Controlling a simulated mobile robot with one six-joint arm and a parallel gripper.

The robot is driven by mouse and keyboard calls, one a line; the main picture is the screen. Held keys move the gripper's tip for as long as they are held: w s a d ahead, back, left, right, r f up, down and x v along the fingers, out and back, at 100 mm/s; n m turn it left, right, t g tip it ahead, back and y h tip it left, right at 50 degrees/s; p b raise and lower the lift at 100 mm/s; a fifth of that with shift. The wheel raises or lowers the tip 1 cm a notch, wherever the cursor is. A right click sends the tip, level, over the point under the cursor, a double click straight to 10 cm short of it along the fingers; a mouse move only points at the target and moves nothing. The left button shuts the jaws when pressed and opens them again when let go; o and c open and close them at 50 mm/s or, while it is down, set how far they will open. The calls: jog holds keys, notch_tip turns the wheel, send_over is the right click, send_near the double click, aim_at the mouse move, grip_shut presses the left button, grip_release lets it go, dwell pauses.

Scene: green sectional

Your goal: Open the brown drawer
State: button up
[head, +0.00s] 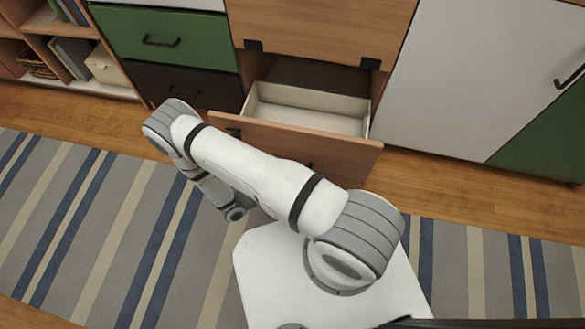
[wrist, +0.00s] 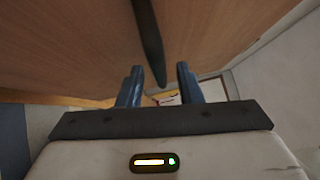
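The brown drawer (head: 345,158) is pulled out from the cabinet, with its pale, empty-looking inside showing. My arm crosses in front and hides part of its brown front. My gripper (wrist: 158,84) shows in the wrist view with its two blue-grey fingers apart. A dark bar handle (wrist: 149,38) on a brown wooden panel (wrist: 75,42) runs down to the gap between the fingers. Neither finger visibly presses on it. In the head view I cannot make out the fingers.
A green drawer (head: 165,40) and a dark drawer (head: 185,85) are shut at the left. A brown panel (head: 320,28) is above the opening. A white door (head: 455,80) is at the right. A striped rug (head: 90,220) covers the floor in front.

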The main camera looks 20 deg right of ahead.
jog(key=p+v, duration=0.1)
jog(key=v, duration=0.5)
jog(key=shift+a, duration=0.15)
jog(key=shift+s, duration=0.1)
